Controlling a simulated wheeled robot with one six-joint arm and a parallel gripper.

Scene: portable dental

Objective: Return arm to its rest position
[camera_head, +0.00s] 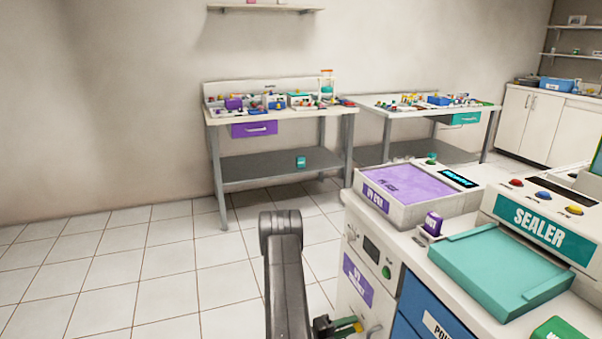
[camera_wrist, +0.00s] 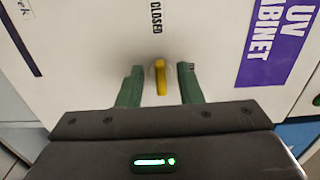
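My gripper (camera_wrist: 160,72) is open in the wrist view, its two green fingers spread and pointing at a white cabinet front. A yellow latch knob (camera_wrist: 160,78) on that front shows between the fingers, with a gap on each side. The word CLOSED is printed above it. In the head view my arm (camera_head: 285,275) reaches down in the bottom middle, beside the UV cabinet (camera_head: 350,308). My gripper (camera_head: 345,327) shows only partly there, low at the cabinet's front.
The counter right of my arm holds a purple-topped UV unit (camera_head: 405,187), a small purple box (camera_head: 432,224) and a teal sealer (camera_head: 500,265). Two cluttered workbenches (camera_head: 280,115) (camera_head: 425,105) stand by the back wall. The tiled floor (camera_head: 120,270) at left is clear.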

